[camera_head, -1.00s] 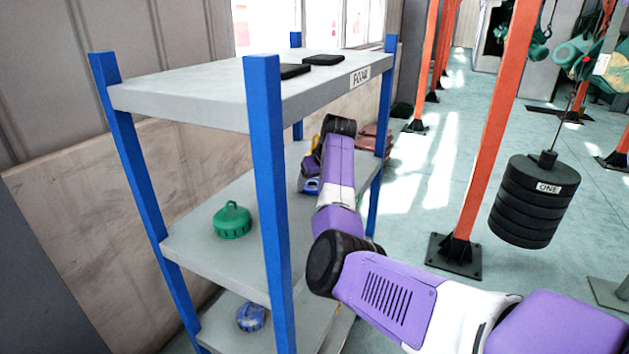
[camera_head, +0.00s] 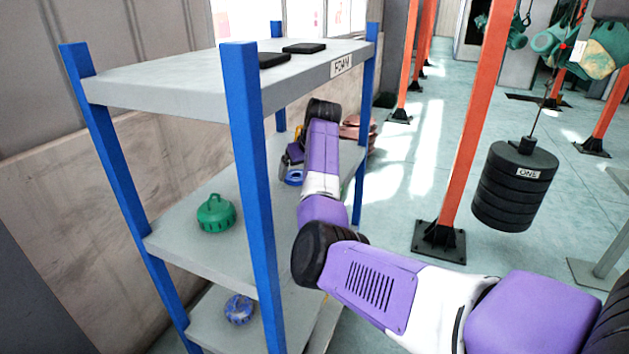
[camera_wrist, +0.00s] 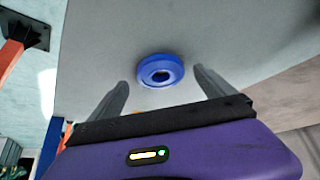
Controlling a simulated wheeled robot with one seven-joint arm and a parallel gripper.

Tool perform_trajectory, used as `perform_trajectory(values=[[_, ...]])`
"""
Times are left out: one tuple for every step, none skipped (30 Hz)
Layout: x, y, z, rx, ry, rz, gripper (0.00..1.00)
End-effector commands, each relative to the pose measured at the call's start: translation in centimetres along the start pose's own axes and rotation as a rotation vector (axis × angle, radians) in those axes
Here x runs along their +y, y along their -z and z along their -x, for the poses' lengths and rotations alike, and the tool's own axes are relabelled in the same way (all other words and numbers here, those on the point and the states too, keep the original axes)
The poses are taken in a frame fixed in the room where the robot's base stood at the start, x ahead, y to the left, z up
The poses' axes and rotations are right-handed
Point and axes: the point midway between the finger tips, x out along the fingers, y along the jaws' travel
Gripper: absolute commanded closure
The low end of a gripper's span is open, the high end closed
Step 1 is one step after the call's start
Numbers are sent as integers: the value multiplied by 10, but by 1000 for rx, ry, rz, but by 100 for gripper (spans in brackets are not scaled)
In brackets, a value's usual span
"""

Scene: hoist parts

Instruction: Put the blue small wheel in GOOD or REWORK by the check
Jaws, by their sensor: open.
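The blue small wheel (camera_wrist: 160,71) is a ring with a dark centre hole, lying on a grey shelf board in the wrist view. It also shows in the head view as a blue ring (camera_head: 294,178) on the middle shelf, beside my forearm. My gripper (camera_wrist: 161,79) is open, and its two grey fingers point toward the wheel, one on each side in the picture. I cannot tell whether the fingertips reach the wheel's depth; nothing is gripped. In the head view my arm mostly hides the gripper. No GOOD or REWORK label is readable.
The blue-posted shelf rack (camera_head: 246,180) has a top board labelled FOAM with two black pads. A green part (camera_head: 216,213) sits on the middle shelf, and a blue mottled part (camera_head: 239,309) lies below. A black weight stack (camera_head: 515,185) marked ONE hangs right, near an orange post (camera_head: 472,130).

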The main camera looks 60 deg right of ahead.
Motion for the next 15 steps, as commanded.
perform_trajectory(values=[[0, 0, 8, 4, -2, 0, 6], [0, 0, 14, 4, -2, 0, 6], [0, 0, 23, 5, -2, 1, 6], [0, 0, 30, 5, -2, 1, 6], [0, 0, 36, 6, -2, 1, 6], [0, -9, 36, 1, -1, 0, 6], [0, -13, 38, 1, -1, 0, 6], [0, -16, 41, 1, -1, 0, 6], [-1, -22, 44, 1, -1, 1, 6], [0, -26, 47, 1, -1, 1, 6], [0, -30, 50, 2, -2, 0, 6], [0, -36, 53, 1, -2, 0, 6], [0, -40, 56, 2, -2, 0, 6], [0, -44, 59, 2, -1, 1, 6], [0, -50, 63, 2, -2, 0, 6]])
